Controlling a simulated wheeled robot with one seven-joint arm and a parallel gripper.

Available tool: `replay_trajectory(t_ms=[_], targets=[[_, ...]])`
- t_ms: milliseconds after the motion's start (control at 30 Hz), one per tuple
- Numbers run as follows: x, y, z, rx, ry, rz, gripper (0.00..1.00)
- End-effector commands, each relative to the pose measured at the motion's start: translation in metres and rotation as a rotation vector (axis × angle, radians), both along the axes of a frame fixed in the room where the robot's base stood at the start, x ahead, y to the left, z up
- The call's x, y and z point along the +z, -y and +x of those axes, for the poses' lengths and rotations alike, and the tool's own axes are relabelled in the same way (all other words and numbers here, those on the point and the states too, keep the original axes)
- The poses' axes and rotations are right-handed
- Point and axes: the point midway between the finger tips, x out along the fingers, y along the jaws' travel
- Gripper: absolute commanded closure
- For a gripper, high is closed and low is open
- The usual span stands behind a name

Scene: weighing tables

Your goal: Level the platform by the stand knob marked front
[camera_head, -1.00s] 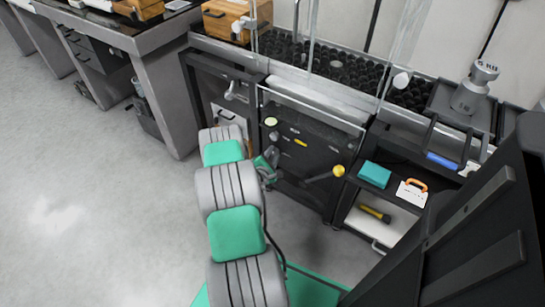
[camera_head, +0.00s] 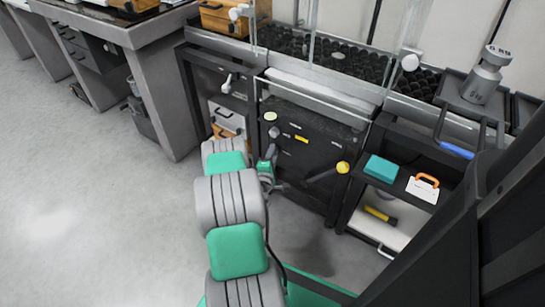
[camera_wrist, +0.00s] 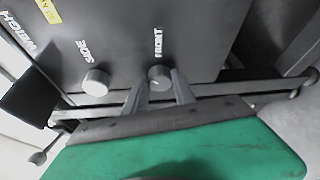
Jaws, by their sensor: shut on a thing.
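In the wrist view, the round grey knob marked FRONT (camera_wrist: 160,77) sits on the dark stand panel between my two fingers. My gripper (camera_wrist: 160,88) is shut on this knob. A second grey knob marked SIDE (camera_wrist: 96,81) is to its left, clear of the fingers. In the head view, my gripper (camera_head: 268,160) is at the dark stand (camera_head: 315,155), below a grey knob (camera_head: 274,132).
A lever with a yellow knob (camera_head: 342,167) sticks out from the stand's right side. Clear panels (camera_head: 335,60) rise above the stand. A side shelf (camera_head: 385,185) holds a teal box (camera_head: 381,168) and an orange-handled white item (camera_head: 423,187). Open floor lies left.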

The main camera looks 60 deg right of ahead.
Motion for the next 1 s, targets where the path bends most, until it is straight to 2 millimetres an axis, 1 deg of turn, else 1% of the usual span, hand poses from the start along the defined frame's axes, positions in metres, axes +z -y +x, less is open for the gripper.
replay_trajectory(t_ms=[367,400,633,867,933,1000], targets=[[0.0,0.0,0.0,-0.001,0.003,0.0,1.0],[0.0,0.0,0.0,-0.001,0.003,0.0,0.65],[0.0,0.0,0.0,0.0,0.003,0.001,0.46],[0.0,-0.001,0.0,0.0,0.002,0.0,0.46],[0.0,-0.005,-0.001,0.001,0.002,0.002,0.46],[0.001,-0.014,-0.002,0.002,0.001,0.003,0.46]])
